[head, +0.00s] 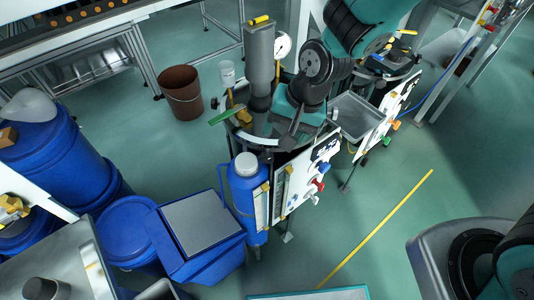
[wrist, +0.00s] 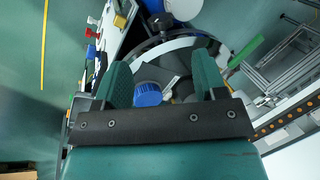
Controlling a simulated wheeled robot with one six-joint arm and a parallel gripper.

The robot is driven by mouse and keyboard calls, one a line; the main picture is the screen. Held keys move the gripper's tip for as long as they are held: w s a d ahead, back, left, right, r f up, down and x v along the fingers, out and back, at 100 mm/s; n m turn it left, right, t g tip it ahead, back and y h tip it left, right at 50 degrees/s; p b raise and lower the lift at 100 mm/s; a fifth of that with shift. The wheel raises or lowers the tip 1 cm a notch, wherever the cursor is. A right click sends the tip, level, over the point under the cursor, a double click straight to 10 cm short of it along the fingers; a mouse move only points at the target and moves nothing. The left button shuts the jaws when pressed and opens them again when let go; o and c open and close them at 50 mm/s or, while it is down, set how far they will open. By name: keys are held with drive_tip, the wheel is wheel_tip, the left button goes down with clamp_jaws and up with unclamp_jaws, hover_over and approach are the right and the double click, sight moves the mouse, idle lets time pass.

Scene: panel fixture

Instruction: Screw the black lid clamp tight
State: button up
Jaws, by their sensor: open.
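The black lid clamp appears to be the dark fitting (wrist: 160,25) on the near rim of a round vessel lid (wrist: 180,44) in the wrist view. In the head view the vessel's curved rim (head: 250,138) shows partly behind my gripper (head: 290,130), and the clamp is hard to make out there. My gripper (wrist: 162,68) is open in the wrist view, its two teal fingers wide apart above the lid. A blue ribbed cap (wrist: 147,94) lies between the fingers in the picture. Nothing is visibly held. The clamp is ahead of the fingertips in the picture, apart from them.
A white panel (head: 322,165) with coloured knobs stands beside the vessel. A green handle (head: 226,115) sticks out at the left. A blue cylinder with a white cap (head: 246,165) stands in front. A brown bucket (head: 181,92) is behind.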

sight(271, 157)
drive_tip(key=p+x, duration=0.1)
drive_tip(key=x, duration=1)
drive_tip(key=shift+f, duration=0.2)
drive_tip(key=c, duration=0.9)
drive_tip(key=y+b, duration=0.1)
drive_tip(key=f+b, duration=0.1)
drive_tip(key=b, duration=0.1)
drive_tip(key=shift+d+y, duration=0.15)
drive_tip(key=shift+y, duration=0.25)
drive_tip(key=shift+r+t+y+b, duration=0.1)
drive_tip(key=shift+t+y+b, duration=0.3)
drive_tip(key=shift+y+b, duration=0.6)
drive_tip(key=shift+r+b, duration=0.35)
drive_tip(key=shift+b, duration=0.1)
